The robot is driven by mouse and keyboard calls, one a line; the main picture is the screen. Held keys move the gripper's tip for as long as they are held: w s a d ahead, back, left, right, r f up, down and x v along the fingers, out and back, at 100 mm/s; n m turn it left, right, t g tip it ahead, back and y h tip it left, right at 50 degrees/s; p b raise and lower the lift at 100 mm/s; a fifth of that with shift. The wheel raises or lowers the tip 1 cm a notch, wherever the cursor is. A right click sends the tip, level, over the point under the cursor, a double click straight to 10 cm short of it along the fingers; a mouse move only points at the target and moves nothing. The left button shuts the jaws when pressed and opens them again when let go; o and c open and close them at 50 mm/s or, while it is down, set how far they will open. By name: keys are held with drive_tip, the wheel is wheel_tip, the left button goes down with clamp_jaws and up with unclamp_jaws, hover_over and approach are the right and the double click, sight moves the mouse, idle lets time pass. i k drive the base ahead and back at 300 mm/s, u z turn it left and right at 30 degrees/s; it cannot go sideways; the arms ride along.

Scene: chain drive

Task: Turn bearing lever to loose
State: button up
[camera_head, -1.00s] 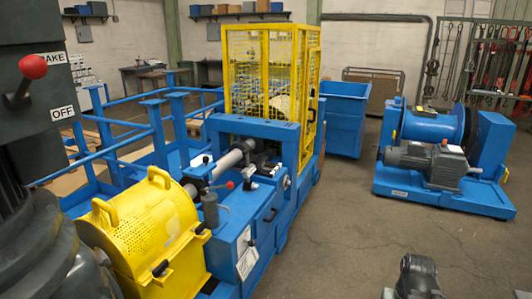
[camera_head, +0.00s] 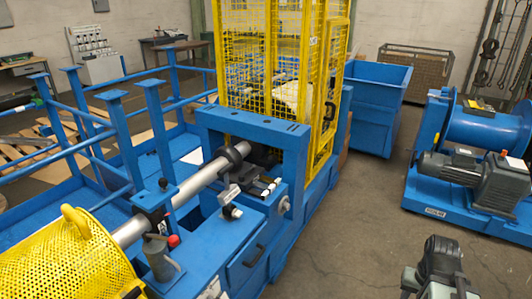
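A short lever with a red ball knob (camera_head: 174,241) stands on the blue machine bed beside the grey shaft (camera_head: 180,195), just right of the yellow mesh drum guard (camera_head: 70,258). A dark grey upright cylinder (camera_head: 158,257) is under the knob. No label on this lever can be read, so I cannot tell from the picture whether it is the bearing lever or which way it is set. A dark grey part of my arm shows at the bottom right, well apart from the lever. My gripper's fingers are not visible.
A yellow mesh cage (camera_head: 275,85) stands behind the blue frame (camera_head: 255,128). Blue railings are at the left. A blue bin (camera_head: 375,105) and a motor-driven drum unit (camera_head: 470,165) stand at the right. The floor between the machine and that unit is clear.

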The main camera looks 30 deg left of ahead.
sight(241, 177)
drive_tip(key=z, duration=0.05)
drive_tip(key=i, duration=1.5)
drive_tip(key=u, duration=2.8)
drive_tip(key=i, duration=1.05)
drive_tip(key=z, duration=0.05)
